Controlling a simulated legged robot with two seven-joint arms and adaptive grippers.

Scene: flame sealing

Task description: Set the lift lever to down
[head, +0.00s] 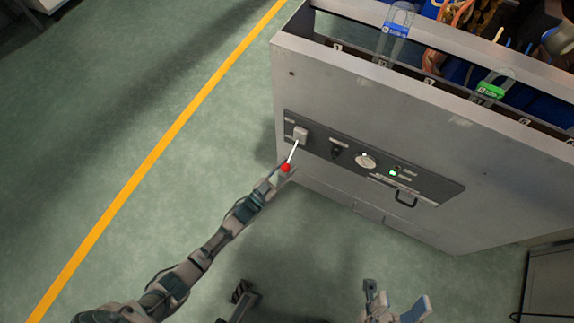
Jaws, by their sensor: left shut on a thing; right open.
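The lift lever (292,153) is a white rod with a red ball knob. It comes out of a grey block at the left end of the dark control panel (322,155) and points down and slightly left in the picture. My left gripper (284,171) is at the knob, shut on the lever's end. The fingers are small here and partly hidden by the knob. My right gripper (396,297) is open and empty at the bottom edge, well apart from the panel.
The panel sits on a grey cabinet (400,100) and also has a black switch (336,153), a round dial (365,161), a green light (393,173) and a black handle (405,199). Clear tubes stand in the cabinet's top. Green floor to the left is clear, with a yellow line (160,148).

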